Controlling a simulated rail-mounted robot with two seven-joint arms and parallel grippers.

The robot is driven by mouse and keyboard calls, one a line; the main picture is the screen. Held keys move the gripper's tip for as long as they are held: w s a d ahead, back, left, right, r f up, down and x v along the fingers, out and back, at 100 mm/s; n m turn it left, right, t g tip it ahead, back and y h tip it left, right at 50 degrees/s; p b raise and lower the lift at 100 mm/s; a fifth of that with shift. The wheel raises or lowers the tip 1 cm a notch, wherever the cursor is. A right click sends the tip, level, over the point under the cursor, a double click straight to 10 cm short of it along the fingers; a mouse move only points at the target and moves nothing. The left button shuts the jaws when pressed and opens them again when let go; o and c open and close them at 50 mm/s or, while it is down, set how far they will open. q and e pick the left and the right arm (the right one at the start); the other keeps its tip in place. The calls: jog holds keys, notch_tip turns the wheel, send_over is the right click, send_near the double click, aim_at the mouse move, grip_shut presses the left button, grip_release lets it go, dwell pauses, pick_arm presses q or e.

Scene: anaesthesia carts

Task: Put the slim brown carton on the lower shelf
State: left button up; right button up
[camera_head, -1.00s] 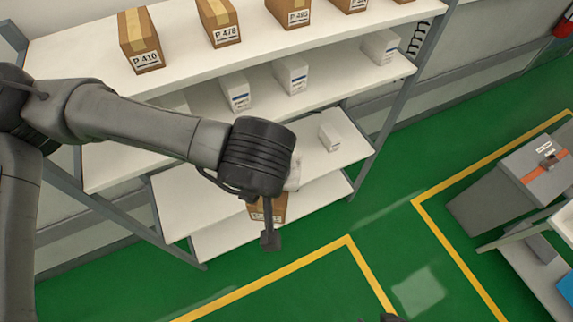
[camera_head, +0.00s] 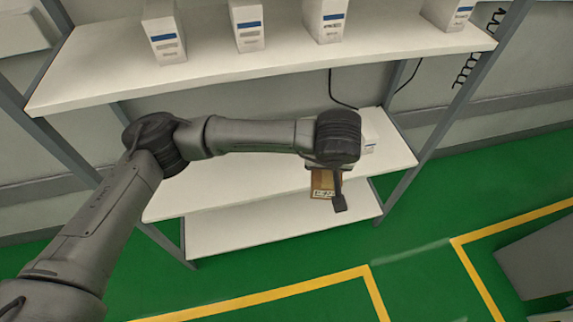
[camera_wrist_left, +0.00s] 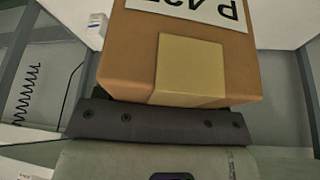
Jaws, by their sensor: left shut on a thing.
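My left gripper (camera_head: 338,190) is shut on a brown carton (camera_head: 322,183), which hangs below my wrist in the head view. My wrist and a finger hide much of the carton. In the left wrist view the carton (camera_wrist_left: 190,70) fills the upper middle, with a tan tape strip and an upside-down white label. In the head view the gripper and carton appear over the front right part of a white shelf (camera_head: 220,187). I cannot tell the carton's height above it. A lower white shelf (camera_head: 260,231) lies underneath. My right gripper is out of view.
A higher shelf (camera_head: 270,75) holds several white boxes with blue stripes. A white box (camera_head: 368,132) stands partly hidden behind my left wrist. Grey rack posts (camera_head: 430,140) flank the shelves. The left of the shelf below my arm looks bare. Black cables hang behind.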

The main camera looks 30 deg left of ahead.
pick_arm(q)
jog(key=w+a+f+n+b, duration=0.1)
jog(key=w+a+f+b, duration=0.25)
jog(key=f, duration=0.25)
jog(key=w+a+f+n+b, duration=0.25)
jog(key=a+f+b, duration=0.2)
jog(key=f, duration=0.25)
jog(key=shift+g+y, duration=0.4)
jog(key=shift+y, duration=0.2)
jog(key=w+a+f+b, duration=0.1)
jog(key=a+f+b, duration=0.1)
jog(key=a, duration=0.5)
jog(key=w+a+f+b, duration=0.2)
jog(key=a+f, duration=0.3)
jog(key=a, duration=0.1)
jog(key=w+a+f+b, duration=0.1)
jog(key=a+f+b, duration=0.2)
jog(key=a, duration=0.4)
jog(key=shift+w+a+f, duration=0.3)
jog(key=shift+f, duration=0.1)
jog(key=shift+w+a+f, duration=0.1)
jog(key=shift+a+f, duration=0.15)
jog(key=shift+a, duration=0.4)
notch_tip(320, 180, down, 4)
jog(key=b, duration=0.3)
jog(key=shift+f, duration=0.1)
jog(key=o, duration=1)
jog(key=shift+f, duration=0.1)
